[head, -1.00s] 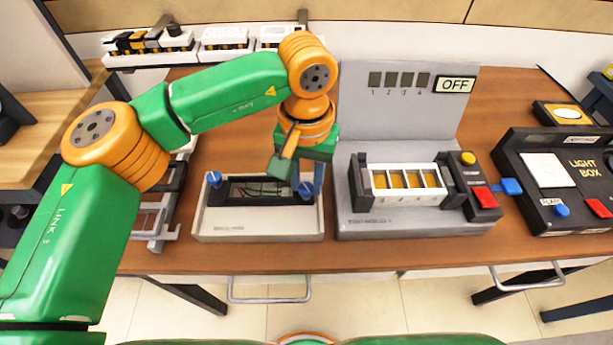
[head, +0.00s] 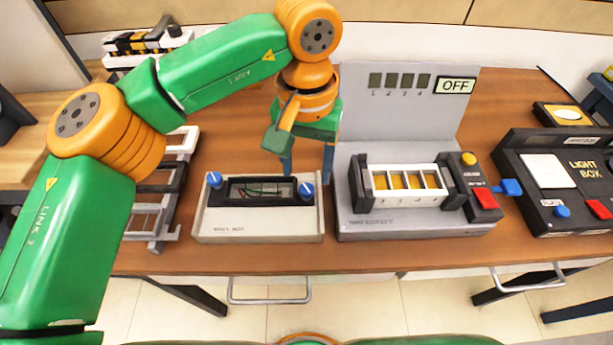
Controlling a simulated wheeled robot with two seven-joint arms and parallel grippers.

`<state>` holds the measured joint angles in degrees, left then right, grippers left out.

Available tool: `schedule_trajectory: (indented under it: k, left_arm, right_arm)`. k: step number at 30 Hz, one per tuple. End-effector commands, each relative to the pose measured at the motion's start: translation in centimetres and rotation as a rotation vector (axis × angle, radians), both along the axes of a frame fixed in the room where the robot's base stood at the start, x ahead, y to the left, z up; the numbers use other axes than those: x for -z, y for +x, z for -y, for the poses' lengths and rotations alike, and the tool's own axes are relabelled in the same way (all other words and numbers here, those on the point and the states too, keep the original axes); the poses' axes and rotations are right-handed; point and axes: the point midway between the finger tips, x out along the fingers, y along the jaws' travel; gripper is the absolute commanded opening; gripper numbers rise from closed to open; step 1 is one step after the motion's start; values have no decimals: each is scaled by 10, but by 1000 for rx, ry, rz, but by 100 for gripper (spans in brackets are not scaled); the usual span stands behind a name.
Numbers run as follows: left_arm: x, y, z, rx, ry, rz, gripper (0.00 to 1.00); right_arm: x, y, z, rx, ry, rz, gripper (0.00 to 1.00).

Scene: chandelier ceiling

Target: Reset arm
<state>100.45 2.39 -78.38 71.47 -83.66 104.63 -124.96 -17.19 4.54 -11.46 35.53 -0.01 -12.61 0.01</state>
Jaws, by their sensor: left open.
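My left arm comes in from the left, green and orange. My left gripper (head: 306,172) points down, with its blue fingers apart and nothing seen between them. It is over the back right part of a white box with two blue knobs (head: 258,224). The fingertips are close to the right knob (head: 306,190); I cannot tell whether they touch anything. My right gripper is not in view.
Right of the white box stands a grey tester (head: 415,222) with a tall panel reading OFF. A black light box (head: 560,210) is at the far right. Grey and white racks (head: 158,215) stand at left. Wooden table (head: 340,261) shows bare along its front.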

Motion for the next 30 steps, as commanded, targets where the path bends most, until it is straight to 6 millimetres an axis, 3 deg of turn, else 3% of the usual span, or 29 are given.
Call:
schedule_trajectory:
  k: [3,6,19,24,30]
  left_arm:
    - [-21,0,0,-1,0,1,63]
    - [-28,0,0,1,0,-1,63]
    - [-32,0,0,0,1,-2,63]
    - [-74,0,0,0,0,-1,63]
    - [-104,0,0,0,1,-2,63]
  right_arm:
    - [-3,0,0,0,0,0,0]
    - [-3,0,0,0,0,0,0]
    - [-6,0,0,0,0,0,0]
    - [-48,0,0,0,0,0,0]
    - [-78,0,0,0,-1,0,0]
